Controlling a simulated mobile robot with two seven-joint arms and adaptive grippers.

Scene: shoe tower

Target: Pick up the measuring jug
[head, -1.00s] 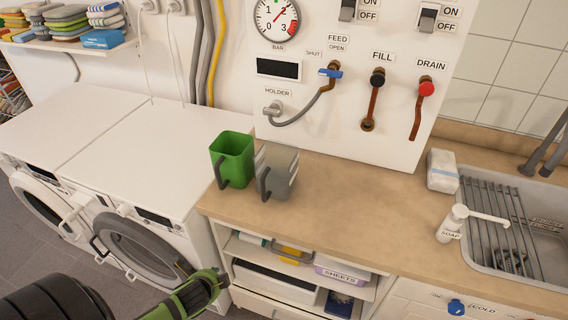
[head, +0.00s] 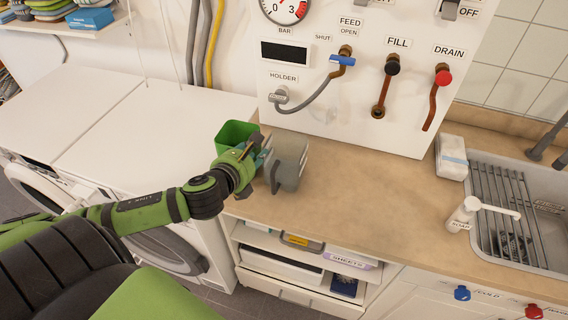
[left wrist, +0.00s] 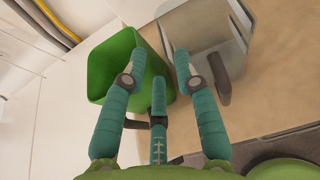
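The measuring jug appears to be the grey one with pale marks (head: 289,162), standing upright on the worktop with its dark handle toward me; it also shows in the left wrist view (left wrist: 203,30). A green jug (head: 235,132) stands just left of it, partly hidden by my gripper, and shows in the left wrist view (left wrist: 112,68). My left gripper (head: 262,150) is open over the front of the two jugs. In the left wrist view its teal fingers (left wrist: 159,65) are spread, with nothing visibly clasped between them. My right gripper is out of view.
The wooden worktop (head: 360,195) is clear right of the jugs. A wall panel (head: 340,120) with a hose and valves rises behind. A soap dispenser (head: 464,213), white packet (head: 451,158) and sink rack (head: 500,205) are at right; washing machines (head: 130,130) are at left.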

